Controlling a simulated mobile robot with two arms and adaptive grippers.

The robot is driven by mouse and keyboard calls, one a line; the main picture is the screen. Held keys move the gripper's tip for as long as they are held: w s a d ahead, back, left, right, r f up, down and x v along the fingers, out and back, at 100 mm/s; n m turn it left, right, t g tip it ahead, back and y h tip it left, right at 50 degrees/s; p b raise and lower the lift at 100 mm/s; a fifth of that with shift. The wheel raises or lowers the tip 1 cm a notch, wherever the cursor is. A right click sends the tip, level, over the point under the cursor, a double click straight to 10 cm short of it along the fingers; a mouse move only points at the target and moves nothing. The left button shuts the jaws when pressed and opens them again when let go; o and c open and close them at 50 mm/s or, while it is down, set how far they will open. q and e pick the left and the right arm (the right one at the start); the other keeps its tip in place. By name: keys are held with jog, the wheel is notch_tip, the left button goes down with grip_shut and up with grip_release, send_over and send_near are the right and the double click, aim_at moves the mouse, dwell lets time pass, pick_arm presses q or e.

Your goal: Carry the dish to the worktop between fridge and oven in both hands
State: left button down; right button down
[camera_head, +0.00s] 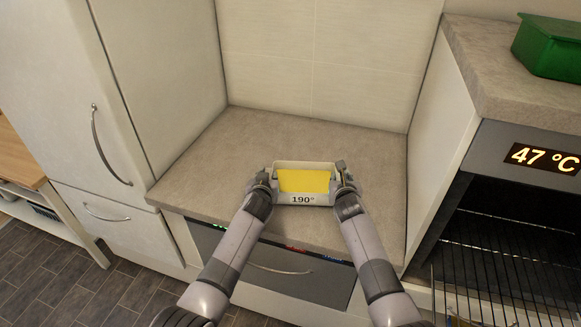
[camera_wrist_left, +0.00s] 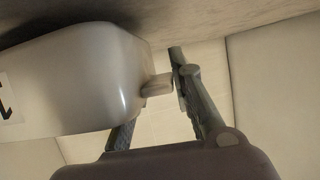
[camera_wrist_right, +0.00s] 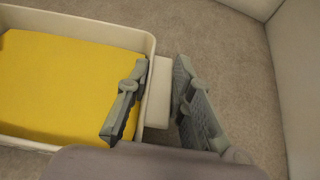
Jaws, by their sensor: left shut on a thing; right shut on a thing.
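The dish (camera_head: 283,198) is a pale rectangular one with yellow contents and a front label reading 190°. It is level over the front part of the grey worktop (camera_head: 205,160), between fridge and oven. I cannot tell whether its base touches the worktop. My left gripper (camera_head: 263,180) is shut on the handle at the dish's left end; the handle (camera_wrist_left: 158,86) shows in the left wrist view. My right gripper (camera_head: 343,180) is shut on the opposite handle (camera_wrist_right: 158,92), which sits between the fingers in the right wrist view.
The fridge (camera_head: 60,80) stands at left. The oven, with a 47 °C display (camera_head: 541,158) and wire racks (camera_head: 500,260), is at right. A green container (camera_head: 550,48) sits on the counter above it. The worktop is bare behind and beside the dish.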

pick_arm(q)
jog(key=shift+d+f+b, duration=0.1)
jog(key=shift+f+b, duration=0.3)
jog(key=shift+b, duration=0.05)
pick_arm(e)
jog(key=shift+a+f, duration=0.1)
jog(key=shift+f, duration=0.3)
pick_arm(q)
jog(key=c, duration=1.5)
grip_release()
jog(key=shift+s, duration=0.15)
pick_arm(e)
jog(key=c, duration=1.5)
grip_release()
jog(key=shift+s, duration=0.15)
pick_arm(q)
jog(key=shift+o, duration=0.4)
pick_arm(e)
jog(key=shift+o, duration=0.4)
pick_arm(q)
jog(key=v, duration=1.2)
pick_arm(e)
jog(key=v, duration=1.2)
pick_arm(q)
jog(key=shift+f, duration=0.1)
